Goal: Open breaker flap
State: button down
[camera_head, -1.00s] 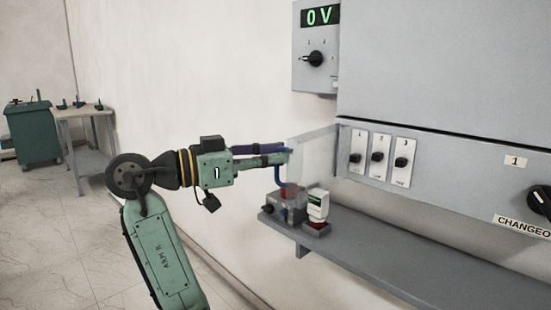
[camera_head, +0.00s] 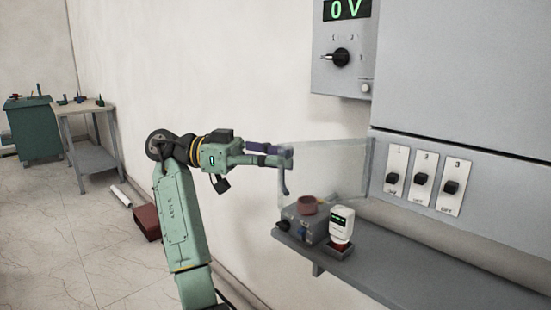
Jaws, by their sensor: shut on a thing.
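The breaker flap (camera_head: 332,168) is a clear panel standing out to the left from the edge of the breaker panel (camera_head: 450,160). It is swung away, so the three breakers are uncovered: breaker 1 (camera_head: 394,180), breaker 2 (camera_head: 421,180) and breaker 3 (camera_head: 451,187). My gripper (camera_head: 285,160) is at the flap's far left edge and is shut on it. The exact contact is too small to make out.
Below the flap, a grey shelf (camera_head: 420,262) holds a grey box with a reddish round top (camera_head: 308,206) and a white handheld meter (camera_head: 341,225). A "0 V" display box (camera_head: 343,50) hangs above. A table (camera_head: 85,125) stands far left; the floor between is mostly open.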

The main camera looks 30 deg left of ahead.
jog(key=shift+w+d+r, duration=0.15)
jog(key=shift+r, duration=0.25)
jog(key=c, duration=1.7)
grip_release()
jog(key=v, duration=0.7)
jog(key=shift+a+f, duration=0.25)
jog(key=shift+w, duration=0.1)
